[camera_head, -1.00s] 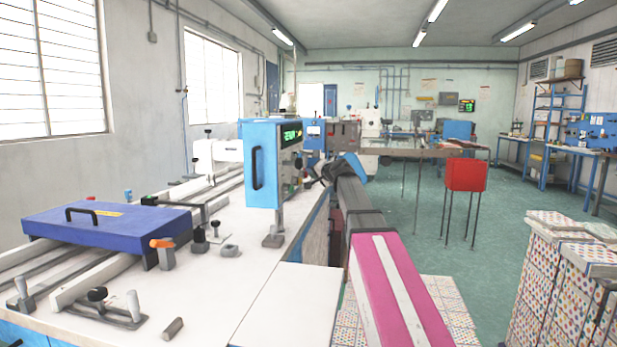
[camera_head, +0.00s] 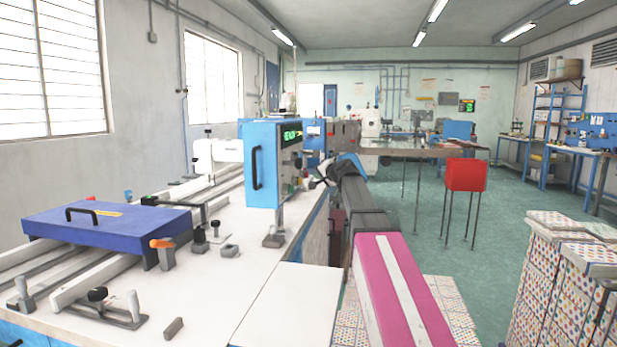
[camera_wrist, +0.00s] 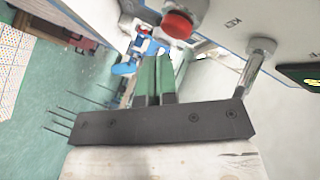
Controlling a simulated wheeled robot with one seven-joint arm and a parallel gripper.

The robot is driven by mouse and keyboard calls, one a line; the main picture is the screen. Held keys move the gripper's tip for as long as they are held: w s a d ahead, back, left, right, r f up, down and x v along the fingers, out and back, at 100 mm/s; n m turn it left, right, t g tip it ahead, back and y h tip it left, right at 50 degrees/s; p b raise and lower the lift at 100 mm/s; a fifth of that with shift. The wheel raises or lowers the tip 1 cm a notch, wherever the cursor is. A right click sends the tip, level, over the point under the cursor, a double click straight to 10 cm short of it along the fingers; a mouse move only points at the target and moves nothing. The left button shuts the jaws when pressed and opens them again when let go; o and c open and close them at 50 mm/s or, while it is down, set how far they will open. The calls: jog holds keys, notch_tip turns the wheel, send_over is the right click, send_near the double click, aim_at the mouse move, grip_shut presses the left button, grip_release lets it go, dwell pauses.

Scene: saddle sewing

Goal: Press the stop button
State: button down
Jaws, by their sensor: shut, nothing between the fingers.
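A red round button (camera_wrist: 177,24) sticks out from the pale control panel at the top of the wrist view. In the head view, the panel is the side of a blue control box (camera_head: 262,165) with a lit green display (camera_head: 291,135). My gripper (camera_wrist: 156,57) is shut and empty, its green fingers side by side. In the wrist view the fingertips are just below and left of the button, with a visible gap in the picture. In the head view my gripper (camera_head: 318,183) is at the right of the box, small and partly unclear.
A metal lever or knob (camera_wrist: 261,48) sticks out from the panel right of the button, near a dark display (camera_wrist: 302,75). A white worktable (camera_head: 215,275) with rails and a blue cover (camera_head: 105,225) lies left.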

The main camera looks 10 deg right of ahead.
jog(key=shift+d, duration=0.1)
jog(key=d, duration=0.1)
jog(key=s+d, duration=0.1)
jog(key=d, duration=0.2)
jog(key=shift+s+d, duration=0.3)
dwell(0.4)
jog(key=shift+s, duration=0.1)
dwell(0.4)
